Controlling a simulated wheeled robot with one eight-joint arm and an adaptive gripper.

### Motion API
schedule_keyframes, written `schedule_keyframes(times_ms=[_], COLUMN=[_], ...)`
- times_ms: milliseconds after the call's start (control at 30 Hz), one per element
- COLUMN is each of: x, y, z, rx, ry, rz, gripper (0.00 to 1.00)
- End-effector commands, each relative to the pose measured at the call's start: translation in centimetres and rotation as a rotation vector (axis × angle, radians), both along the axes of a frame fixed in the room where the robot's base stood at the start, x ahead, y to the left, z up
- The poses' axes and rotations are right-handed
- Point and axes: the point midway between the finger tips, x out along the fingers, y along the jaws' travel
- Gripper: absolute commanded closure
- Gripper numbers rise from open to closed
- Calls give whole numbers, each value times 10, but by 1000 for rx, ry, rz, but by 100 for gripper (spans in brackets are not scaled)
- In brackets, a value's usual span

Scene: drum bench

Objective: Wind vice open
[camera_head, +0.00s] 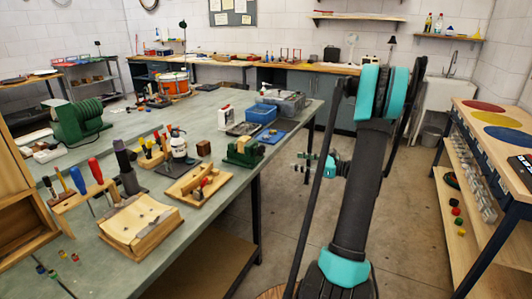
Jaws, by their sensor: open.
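A small green vice (244,152) stands on the green bench top near its right edge. Its winding handle is too small to make out, and I cannot tell how far its jaws stand apart. My gripper (304,167) is off the bench's right side, over the floor. It is to the right of the vice, clearly apart from it, and points left. It is open and looks empty.
The bench top (120,132) holds a wooden tray (140,225), a tool rack (85,197), a blue bin (261,113) and a larger green machine (78,122). A side table (493,118) stands right. Floor (410,225) between is clear.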

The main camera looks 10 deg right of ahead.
Motion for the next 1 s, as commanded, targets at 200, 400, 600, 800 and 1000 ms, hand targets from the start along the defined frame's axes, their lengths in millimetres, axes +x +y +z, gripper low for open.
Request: schedule_keyframes(times_ms=[200, 400, 600, 800, 1000], x=[5, 20, 43, 67, 88], y=[-15, 7, 39, 71, 100], z=[1, 1, 1, 1, 1], rx=[91, 93, 92, 91, 91], ry=[17, 17, 16, 16, 16], rz=[-11, -8, -8, -8, -9], gripper=[36, 36, 36, 36, 36])
